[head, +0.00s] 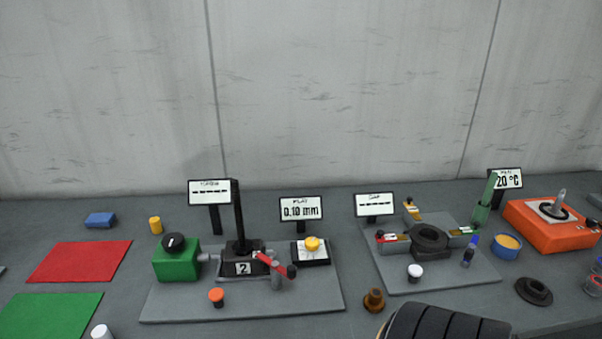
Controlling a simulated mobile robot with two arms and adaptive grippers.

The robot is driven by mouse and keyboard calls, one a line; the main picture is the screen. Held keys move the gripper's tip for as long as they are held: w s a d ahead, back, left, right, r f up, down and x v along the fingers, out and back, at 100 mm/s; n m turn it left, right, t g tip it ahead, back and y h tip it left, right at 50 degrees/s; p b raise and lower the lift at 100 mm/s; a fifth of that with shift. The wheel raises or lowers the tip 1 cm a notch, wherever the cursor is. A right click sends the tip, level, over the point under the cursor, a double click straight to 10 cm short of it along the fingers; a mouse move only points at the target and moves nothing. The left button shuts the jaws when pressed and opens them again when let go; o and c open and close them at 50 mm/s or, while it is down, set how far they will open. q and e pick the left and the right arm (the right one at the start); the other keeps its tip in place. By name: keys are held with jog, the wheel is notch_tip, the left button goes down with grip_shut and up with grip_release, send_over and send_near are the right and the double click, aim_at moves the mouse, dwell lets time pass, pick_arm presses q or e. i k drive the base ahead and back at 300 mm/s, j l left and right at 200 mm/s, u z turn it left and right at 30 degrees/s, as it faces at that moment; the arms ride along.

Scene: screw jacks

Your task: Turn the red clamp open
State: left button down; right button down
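The red clamp (270,264) is a short red lever with a dark knob (291,271) at its right end. It sits at the front right of a black block (242,258) labelled 2 and slants down to the right. The block stands on a grey base plate (185,306), with a black post rising from it. A grey cylinder shows just below the lever. Neither gripper can be made out, and nothing touches the clamp.
A green box with a black knob (175,257) is left of the block; a yellow button (313,243) is right. An orange button (216,295) stands in front. Displays stand behind. A second plate (450,281) holds a black ring. A dark ribbed shape (440,323) fills the bottom edge.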

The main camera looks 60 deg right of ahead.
aim_at(291, 272)
jog(key=l+z, duration=0.2)
jog(key=z, duration=0.2)
jog(key=k+l+z, duration=0.1)
jog(key=l+z, duration=0.35)
jog(key=z, duration=0.3)
jog(key=k+j, duration=0.6)
jog(key=j+u, duration=0.05)
jog(key=j, duration=0.05)
